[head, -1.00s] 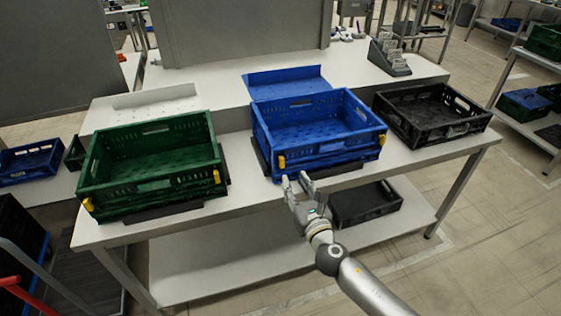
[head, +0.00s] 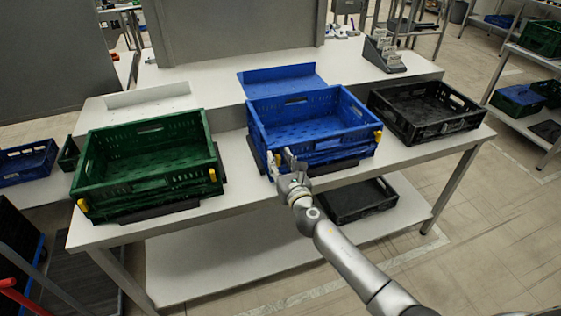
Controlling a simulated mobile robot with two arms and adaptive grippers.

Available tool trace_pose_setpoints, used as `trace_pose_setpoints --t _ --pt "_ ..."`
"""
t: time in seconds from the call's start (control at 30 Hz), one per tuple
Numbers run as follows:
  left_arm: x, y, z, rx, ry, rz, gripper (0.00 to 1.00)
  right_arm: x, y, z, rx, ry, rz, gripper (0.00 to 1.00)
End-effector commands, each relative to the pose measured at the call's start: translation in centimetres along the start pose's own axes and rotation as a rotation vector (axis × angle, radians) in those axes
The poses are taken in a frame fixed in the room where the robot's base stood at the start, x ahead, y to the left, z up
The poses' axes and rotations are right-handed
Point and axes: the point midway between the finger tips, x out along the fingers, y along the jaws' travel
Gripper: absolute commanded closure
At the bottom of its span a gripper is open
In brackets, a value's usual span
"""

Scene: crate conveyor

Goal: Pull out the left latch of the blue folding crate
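The blue folding crate (head: 317,147) stands open and upright on the white table, between a green and a black crate. Its left latch (head: 278,160) is a small yellow tab at the front left corner, partly hidden by my gripper. Its right latch (head: 378,136) is yellow too, at the front right corner. My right gripper (head: 282,164) is at the left latch, its fingers pointing at the crate's front. Whether the fingers touch or hold the latch is too small to tell. My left gripper is not in view.
The green crate (head: 150,191) with yellow latches stands at left, and the black crate (head: 445,127) at right, on the white table (head: 240,175). Another black crate (head: 357,203) is on the lower shelf. Open floor lies at right.

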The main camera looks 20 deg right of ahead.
Motion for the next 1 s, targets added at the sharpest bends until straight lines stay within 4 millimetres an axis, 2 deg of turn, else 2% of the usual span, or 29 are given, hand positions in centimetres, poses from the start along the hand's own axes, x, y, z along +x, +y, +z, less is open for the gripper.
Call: trace_pose_setpoints --t 0.03,0.27,0.57,0.77,1.0 --pt "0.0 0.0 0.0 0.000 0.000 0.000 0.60 0.0 0.0 0.0 0.000 0.000 0.000 0.71" --pt "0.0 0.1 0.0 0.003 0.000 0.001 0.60 0.0 0.0 0.0 0.000 0.000 0.000 1.00" --pt "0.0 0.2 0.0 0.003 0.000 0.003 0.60 -0.1 0.0 0.0 -0.001 0.000 0.000 1.00" --pt "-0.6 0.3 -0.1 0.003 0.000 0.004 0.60 -1.6 0.0 0.0 -0.001 0.002 0.001 1.00" --pt "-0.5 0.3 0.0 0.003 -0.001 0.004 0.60 -1.6 0.0 0.0 0.000 0.000 0.000 1.00"
